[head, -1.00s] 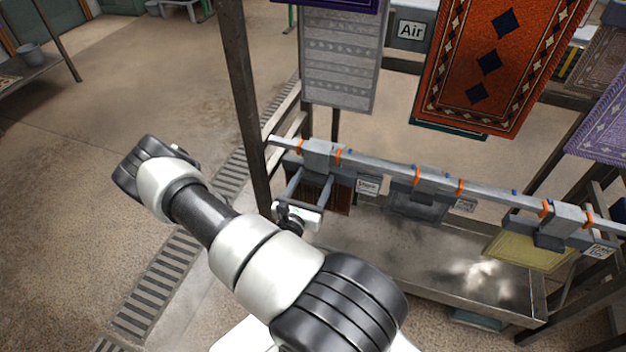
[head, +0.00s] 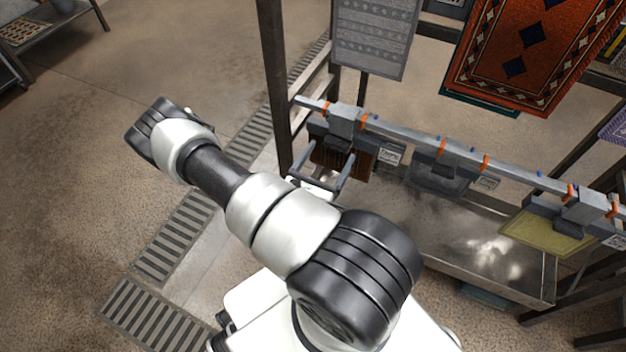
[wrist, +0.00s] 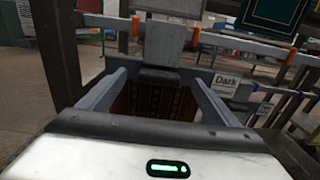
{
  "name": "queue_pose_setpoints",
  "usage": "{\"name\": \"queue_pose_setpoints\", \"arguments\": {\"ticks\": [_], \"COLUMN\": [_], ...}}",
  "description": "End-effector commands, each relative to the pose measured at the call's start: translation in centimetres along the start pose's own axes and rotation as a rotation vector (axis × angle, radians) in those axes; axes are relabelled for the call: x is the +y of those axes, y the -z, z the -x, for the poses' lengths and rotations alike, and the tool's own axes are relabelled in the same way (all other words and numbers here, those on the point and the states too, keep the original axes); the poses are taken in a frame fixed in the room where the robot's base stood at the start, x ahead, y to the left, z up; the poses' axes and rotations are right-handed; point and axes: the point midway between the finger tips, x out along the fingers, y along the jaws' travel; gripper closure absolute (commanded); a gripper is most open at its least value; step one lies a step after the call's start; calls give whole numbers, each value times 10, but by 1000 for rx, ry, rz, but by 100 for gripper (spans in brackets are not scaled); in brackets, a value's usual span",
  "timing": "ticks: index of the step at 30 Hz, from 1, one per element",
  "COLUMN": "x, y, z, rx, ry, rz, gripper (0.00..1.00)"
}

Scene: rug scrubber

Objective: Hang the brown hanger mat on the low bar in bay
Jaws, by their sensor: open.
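The brown mat (head: 357,166) hangs below the low bar (head: 403,131) at its left end, on a grey hanger (head: 345,119) whose block sits over the bar between two orange marks. The mat also shows between my fingers in the wrist view (wrist: 155,101), with the hanger's dark grip (wrist: 159,75) above it. My gripper (head: 325,152) is open, in front of the mat. In the wrist view, its fingers (wrist: 158,80) are spread to either side of the hanger's grip, with gaps visible. The mat's lower part is partly hidden by my gripper.
A "Dark" label (wrist: 226,80) is right of the mat. A grey hanger (head: 440,172) and a yellow mat (head: 546,236) hang farther right along the bar. A metal trough (head: 450,236) lies below. A dark post (head: 274,80) stands close left. Larger rugs hang behind.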

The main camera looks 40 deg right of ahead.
Motion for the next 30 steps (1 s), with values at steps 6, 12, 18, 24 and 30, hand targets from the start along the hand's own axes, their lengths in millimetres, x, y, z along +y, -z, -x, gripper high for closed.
{"name": "queue_pose_setpoints", "arguments": {"ticks": [6,12,18,24,30], "x": [1,0,0,0,2], "y": [-2,-2,-1,-1,-6], "z": [56,98,119,124,123], "rx": [1,-1,-2,-3,-5], "ry": [-5,-3,-1,1,18], "rz": [1,1,0,0,-15], "gripper": [16,16,16,16,16]}}
